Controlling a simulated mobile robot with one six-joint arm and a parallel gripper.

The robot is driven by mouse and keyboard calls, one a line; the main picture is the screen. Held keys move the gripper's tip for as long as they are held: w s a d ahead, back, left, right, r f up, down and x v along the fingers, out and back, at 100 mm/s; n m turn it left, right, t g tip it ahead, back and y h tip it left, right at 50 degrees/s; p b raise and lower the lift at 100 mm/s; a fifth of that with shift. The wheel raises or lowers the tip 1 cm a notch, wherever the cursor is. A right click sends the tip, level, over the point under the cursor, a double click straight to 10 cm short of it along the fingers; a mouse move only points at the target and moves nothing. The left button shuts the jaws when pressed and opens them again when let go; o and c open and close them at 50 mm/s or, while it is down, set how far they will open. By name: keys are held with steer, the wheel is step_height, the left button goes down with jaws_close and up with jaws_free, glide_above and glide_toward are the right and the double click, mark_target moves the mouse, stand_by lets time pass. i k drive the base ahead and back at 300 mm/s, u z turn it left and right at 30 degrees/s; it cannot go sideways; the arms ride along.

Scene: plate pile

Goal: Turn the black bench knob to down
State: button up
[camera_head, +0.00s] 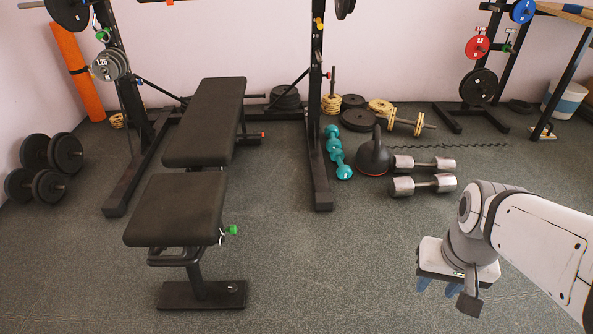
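The black weight bench (203,125) stands left of centre, with a separate seat pad (176,210) in front of its long back pad. A green knob (232,230) sticks out at the right side under the seat. No separate black knob can be told clearly from the dark bench frame (196,275). My gripper (440,287) is at the right, pointing down over the floor, well apart from the bench. Its blue tips show only partly below the wrist, so its opening cannot be told.
A rack upright (319,120) stands right of the bench. Teal dumbbells (336,153), a kettlebell (374,158) and silver dumbbells (424,185) lie behind my gripper. Black dumbbells (42,168) lie at the left. The floor (320,265) between bench and gripper is clear.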

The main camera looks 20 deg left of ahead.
mark_target(232, 288)
steer(key=z, duration=0.25)
steer(key=k, duration=1.2)
steer(key=u, duration=0.9)
steer(key=i, duration=1)
